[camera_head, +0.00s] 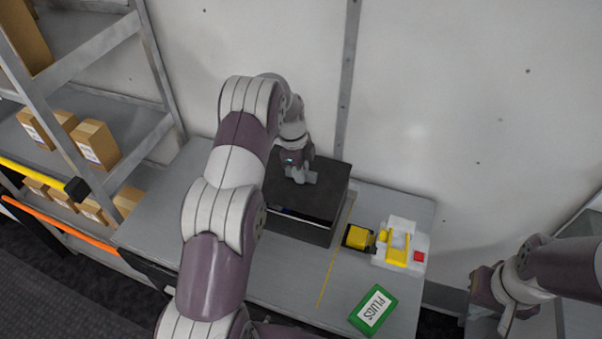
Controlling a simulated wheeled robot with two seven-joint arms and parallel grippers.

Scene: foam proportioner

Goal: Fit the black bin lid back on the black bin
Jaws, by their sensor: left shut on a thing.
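The black bin (300,233) stands on the grey table against the back wall. The black bin lid (325,190) is over the top of the bin. A thin dark band with a pale line and a bit of blue shows between them along the front. I cannot tell whether the lid touches the rim all round. My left gripper (301,177) points down at the middle of the lid and is shut on it; the grip itself is partly hidden. My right gripper (505,318) is at the lower right, away from the bin, its fingers too unclear to read.
A yellow and black item (359,237) and a white and yellow device (402,243) with a red part sit right of the bin. A green PLUGS box (373,310) lies near the front edge. A shelf with cardboard boxes (96,144) stands left. A yellow line (330,273) marks the table.

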